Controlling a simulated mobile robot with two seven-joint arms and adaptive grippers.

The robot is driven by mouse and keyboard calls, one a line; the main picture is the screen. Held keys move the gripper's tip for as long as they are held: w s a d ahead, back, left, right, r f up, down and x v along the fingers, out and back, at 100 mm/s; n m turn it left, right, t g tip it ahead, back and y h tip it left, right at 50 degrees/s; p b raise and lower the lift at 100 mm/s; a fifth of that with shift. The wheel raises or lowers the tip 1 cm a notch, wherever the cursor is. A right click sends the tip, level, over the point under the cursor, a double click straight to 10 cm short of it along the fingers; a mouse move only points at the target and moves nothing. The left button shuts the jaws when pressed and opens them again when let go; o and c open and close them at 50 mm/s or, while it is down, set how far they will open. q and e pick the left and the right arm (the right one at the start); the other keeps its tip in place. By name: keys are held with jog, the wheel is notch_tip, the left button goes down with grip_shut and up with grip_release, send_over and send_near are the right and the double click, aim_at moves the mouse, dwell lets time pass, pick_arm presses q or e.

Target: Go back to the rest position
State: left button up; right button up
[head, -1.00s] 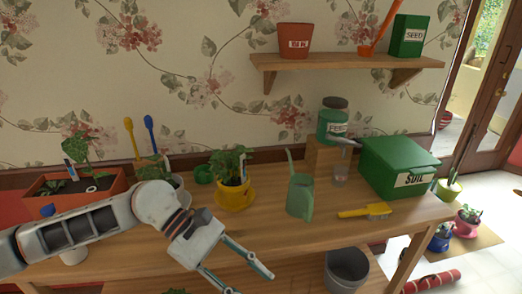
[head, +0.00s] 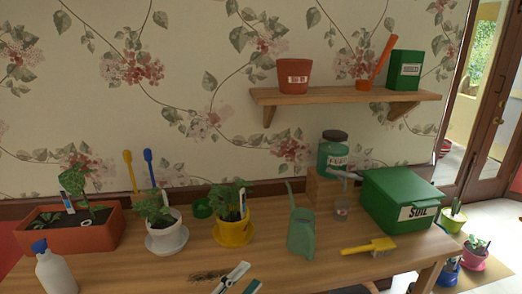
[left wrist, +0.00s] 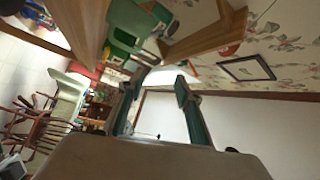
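My left gripper (head: 242,282) shows at the bottom edge of the head view. Its two pale fingers with green pads stand apart with nothing between them. The left wrist view also shows the fingers (left wrist: 157,100) spread and empty. The rest of the left arm is out of the head view. My right gripper is in neither view. The wooden potting bench (head: 290,262) lies behind and below the left gripper, and a patch of dark soil (head: 208,276) is on it just left of the fingers.
On the bench are an orange planter (head: 70,230), a white pot (head: 167,236), a yellow pot (head: 234,230), a green watering can (head: 302,232), a yellow brush (head: 370,247), a green soil box (head: 400,200) and a spray bottle (head: 54,270). A wall shelf (head: 345,96) hangs above.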

pick_arm(q)
jog(key=s+a+f+n+g+y, duration=0.1)
jog(key=s+a+f+n+y, duration=0.2)
jog(key=f, duration=0.6)
jog(key=s+a+f+n+g+y, duration=0.2)
jog(key=s+a+f+n+y, duration=0.2)
jog(key=s+a+f+n, duration=0.2)
jog(key=s+a+f+n+g+y, duration=0.1)
jog(key=s+a+f+n+y, duration=0.2)
jog(key=f, duration=0.9)
jog(key=s+a+n, duration=0.2)
jog(key=a+n, duration=0.2)
jog(key=n, duration=0.1)
jog(key=shift+s+a+f+n+g+y, duration=0.15)
jog(key=shift+a+f+n+g+y, duration=0.15)
jog(key=shift+f+g+y, duration=0.1)
